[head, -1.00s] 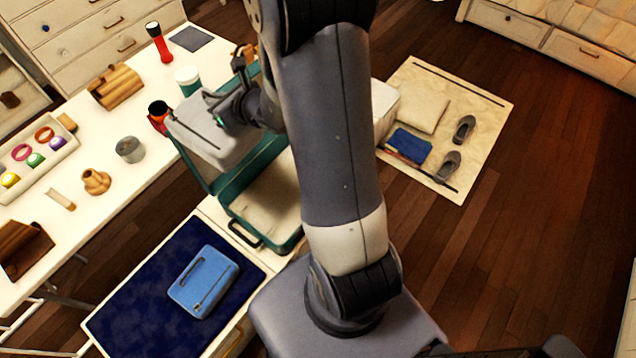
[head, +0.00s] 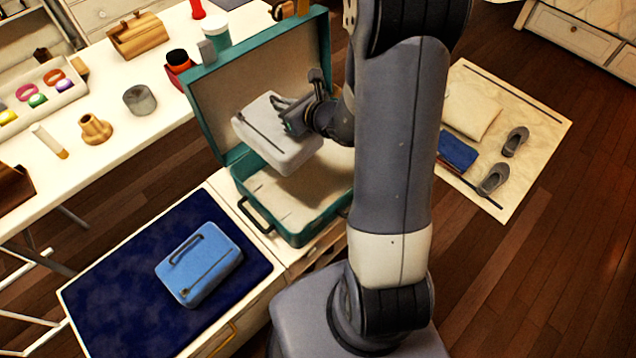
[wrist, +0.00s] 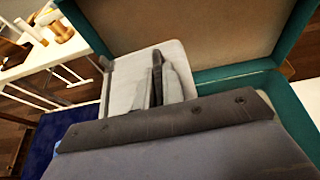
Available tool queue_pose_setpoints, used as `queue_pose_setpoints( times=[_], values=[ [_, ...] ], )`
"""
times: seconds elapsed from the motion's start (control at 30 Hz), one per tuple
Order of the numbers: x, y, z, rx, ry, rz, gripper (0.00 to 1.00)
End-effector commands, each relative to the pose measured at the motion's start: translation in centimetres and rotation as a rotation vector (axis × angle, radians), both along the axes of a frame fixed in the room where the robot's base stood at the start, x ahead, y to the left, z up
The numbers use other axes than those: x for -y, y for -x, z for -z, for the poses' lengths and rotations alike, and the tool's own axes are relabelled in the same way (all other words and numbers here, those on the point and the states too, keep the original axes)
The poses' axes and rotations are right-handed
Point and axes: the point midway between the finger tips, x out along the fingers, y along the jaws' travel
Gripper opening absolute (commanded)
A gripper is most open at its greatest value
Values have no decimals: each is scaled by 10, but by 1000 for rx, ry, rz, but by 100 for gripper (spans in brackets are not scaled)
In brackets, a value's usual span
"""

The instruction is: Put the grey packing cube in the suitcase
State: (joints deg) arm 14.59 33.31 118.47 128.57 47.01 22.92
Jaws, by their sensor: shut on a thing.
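The grey packing cube (head: 268,150) is a pale grey soft box with a dark zip line. My gripper (head: 290,118) is shut on it and holds it, tilted, above the open suitcase. In the wrist view the cube (wrist: 130,82) shows beyond my gripper (wrist: 165,90). The suitcase (head: 262,222) is teal with a beige lining, and its lid (head: 205,112) stands open behind the cube. The cube hides part of the suitcase's inside. The visible part of the base is empty.
A blue packing cube (head: 199,264) lies on a dark blue mat (head: 120,310) left of the suitcase. A white table (head: 95,165) with several small items stands at the back left. My arm hides the suitcase's right side. A rug (head: 545,125) with shoes and cloths lies at right.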

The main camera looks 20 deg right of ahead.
Motion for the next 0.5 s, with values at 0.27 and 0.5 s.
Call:
queue_pose_setpoints(
  times=[0.27,0.5],
  values=[
    [0,4,77,0,-3,-30,0],
    [2,6,132,2,-8,-53,0]
  ],
)
